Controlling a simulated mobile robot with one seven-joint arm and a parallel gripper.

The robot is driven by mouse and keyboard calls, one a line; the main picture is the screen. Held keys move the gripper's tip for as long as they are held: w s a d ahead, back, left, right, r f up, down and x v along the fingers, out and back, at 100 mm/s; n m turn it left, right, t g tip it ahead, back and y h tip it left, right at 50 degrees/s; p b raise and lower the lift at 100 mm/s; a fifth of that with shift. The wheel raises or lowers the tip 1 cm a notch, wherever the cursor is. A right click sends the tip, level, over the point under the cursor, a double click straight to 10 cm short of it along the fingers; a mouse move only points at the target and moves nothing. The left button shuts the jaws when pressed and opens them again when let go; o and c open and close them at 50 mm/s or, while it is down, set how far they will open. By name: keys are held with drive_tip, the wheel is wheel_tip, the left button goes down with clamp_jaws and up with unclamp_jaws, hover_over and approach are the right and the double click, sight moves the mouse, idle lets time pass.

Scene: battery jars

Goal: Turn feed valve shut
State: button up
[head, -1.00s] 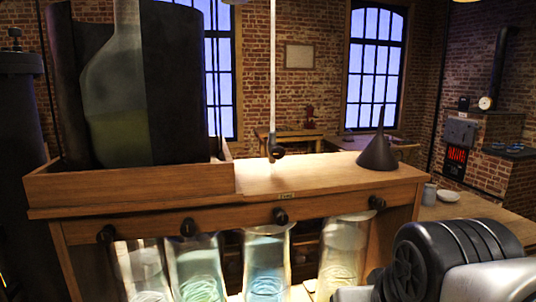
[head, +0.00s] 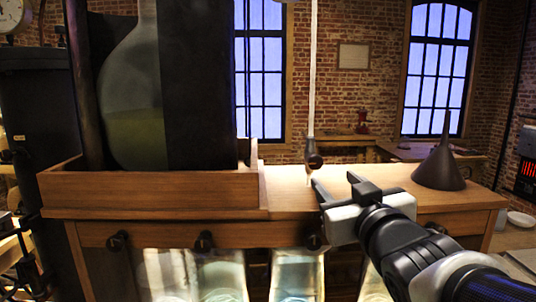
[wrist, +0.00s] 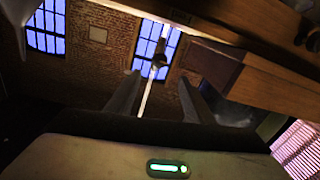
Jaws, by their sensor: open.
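The feed valve (head: 315,161) appears to be the small dark fitting low on a pale vertical tube (head: 313,80), just above the wooden bench top. In the wrist view the valve (wrist: 159,59) shows ahead, in the gap between the fingers. My gripper (head: 334,185) is open and empty, just below and to the right of the valve in the head view. I see no contact. Its fingers (wrist: 160,80) show apart in the wrist view. The valve handle's exact angle is too small to tell.
A black funnel (head: 439,165) stands on the bench (head: 380,177) to the right. A large glass flask (head: 132,95) stands in a wooden tray (head: 150,190) at left. Several dark knobs (head: 117,240) line the front rail, with glass jars (head: 297,272) below.

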sight(317, 163)
drive_tip(key=w, duration=1)
drive_tip(key=w+a+p, duration=0.1)
drive_tip(key=w, duration=0.4)
drive_tip(key=shift+c, duration=0.2)
drive_tip(key=shift+f, duration=0.1)
drive_tip(key=c, duration=1)
